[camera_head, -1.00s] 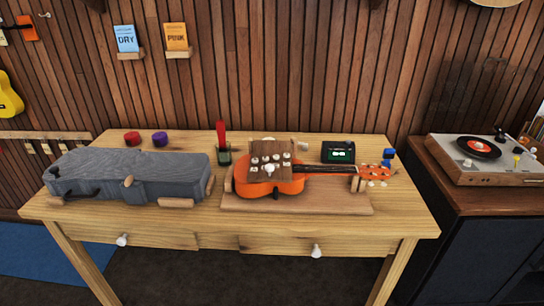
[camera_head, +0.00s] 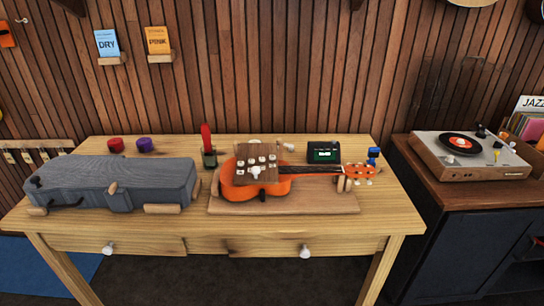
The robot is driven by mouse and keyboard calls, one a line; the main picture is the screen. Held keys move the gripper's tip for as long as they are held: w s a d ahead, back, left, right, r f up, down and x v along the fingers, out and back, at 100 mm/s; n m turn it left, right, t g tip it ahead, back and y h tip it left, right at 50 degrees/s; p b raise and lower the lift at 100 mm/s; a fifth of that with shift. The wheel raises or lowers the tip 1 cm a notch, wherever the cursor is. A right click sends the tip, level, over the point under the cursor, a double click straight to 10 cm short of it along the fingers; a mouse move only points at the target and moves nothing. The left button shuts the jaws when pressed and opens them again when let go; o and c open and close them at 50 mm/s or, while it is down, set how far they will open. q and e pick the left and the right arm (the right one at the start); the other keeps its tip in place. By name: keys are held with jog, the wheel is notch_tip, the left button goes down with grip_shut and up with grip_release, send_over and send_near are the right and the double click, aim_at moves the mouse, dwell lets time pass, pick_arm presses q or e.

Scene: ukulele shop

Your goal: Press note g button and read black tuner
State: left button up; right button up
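An orange ukulele (camera_head: 232,188) lies on a wooden stand board (camera_head: 300,205) on the table, its neck pointing right. A brown wooden block (camera_head: 243,153) with several small pale buttons and one larger pale knob sits over the ukulele's body. The button labels are too small to read, so I cannot tell which is note g. Neither of my grippers is in view.
The wooden table (camera_head: 395,215) has two drawers with white knobs. A grey instrument case (camera_head: 150,175) fills its left side. Red (camera_head: 116,145) and purple (camera_head: 144,145) round items and a red-topped holder (camera_head: 208,150) stand behind. A record player (camera_head: 478,165) is on the dark cabinet at right.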

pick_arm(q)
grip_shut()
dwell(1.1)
